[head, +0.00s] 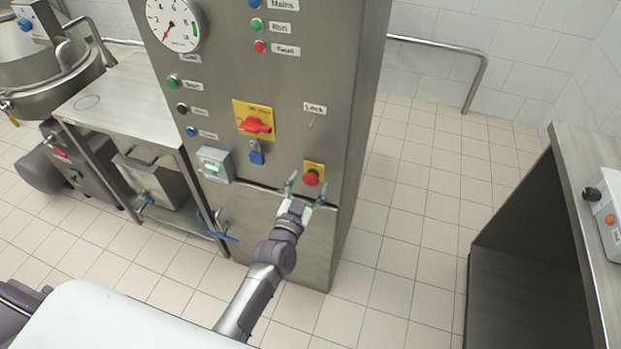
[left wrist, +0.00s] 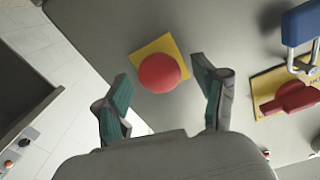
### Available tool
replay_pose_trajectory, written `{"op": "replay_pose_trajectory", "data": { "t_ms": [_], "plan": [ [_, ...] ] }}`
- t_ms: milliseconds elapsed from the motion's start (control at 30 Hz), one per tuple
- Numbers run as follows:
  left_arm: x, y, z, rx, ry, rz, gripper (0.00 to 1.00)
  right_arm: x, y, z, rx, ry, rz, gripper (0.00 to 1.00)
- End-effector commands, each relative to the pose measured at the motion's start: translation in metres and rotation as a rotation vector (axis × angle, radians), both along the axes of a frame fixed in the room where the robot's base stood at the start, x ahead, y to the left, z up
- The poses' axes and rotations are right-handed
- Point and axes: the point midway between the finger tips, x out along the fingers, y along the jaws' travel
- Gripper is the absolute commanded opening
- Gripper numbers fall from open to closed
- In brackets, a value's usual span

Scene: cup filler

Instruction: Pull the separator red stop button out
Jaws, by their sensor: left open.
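The red stop button (head: 311,178) sits on a yellow plate at the lower right of the steel cabinet's front. In the left wrist view the red stop button (left wrist: 159,72) shows as a round red cap on its yellow plate (left wrist: 178,46). My left gripper (head: 305,186) is just in front of it, with one finger to each side of the button in the picture. In the left wrist view the left gripper (left wrist: 163,90) is open, its green-padded fingers spread wider than the cap. Nothing is between the fingers that I can see touching them. My right gripper is not in view.
The cabinet (head: 275,75) carries a red rotary switch (head: 256,125) on yellow, a blue padlock (head: 256,157), a gauge (head: 173,24) and a small display box (head: 214,164). A steel table (head: 120,98) stands left. A bench (head: 575,170) stands right. Tiled floor between is clear.

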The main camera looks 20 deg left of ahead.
Motion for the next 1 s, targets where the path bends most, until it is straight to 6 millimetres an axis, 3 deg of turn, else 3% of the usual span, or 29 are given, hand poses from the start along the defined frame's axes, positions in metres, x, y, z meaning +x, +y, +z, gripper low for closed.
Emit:
{"op": "replay_pose_trajectory", "data": {
  "t_ms": [133, 467, 900, 1000],
  "plan": [
    [0.014, 0.000, 0.000, 0.000, 0.000, -0.001, 0.71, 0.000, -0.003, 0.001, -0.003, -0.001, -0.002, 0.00],
    [0.017, -0.001, 0.000, 0.000, 0.001, -0.001, 0.71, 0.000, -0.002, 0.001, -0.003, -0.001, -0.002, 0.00],
    [0.017, 0.000, 0.000, 0.001, 0.001, 0.000, 0.01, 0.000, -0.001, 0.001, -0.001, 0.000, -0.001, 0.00],
    [0.017, 0.000, 0.000, 0.001, 0.000, 0.000, 0.00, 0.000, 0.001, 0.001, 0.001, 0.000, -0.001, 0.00]
  ]
}}
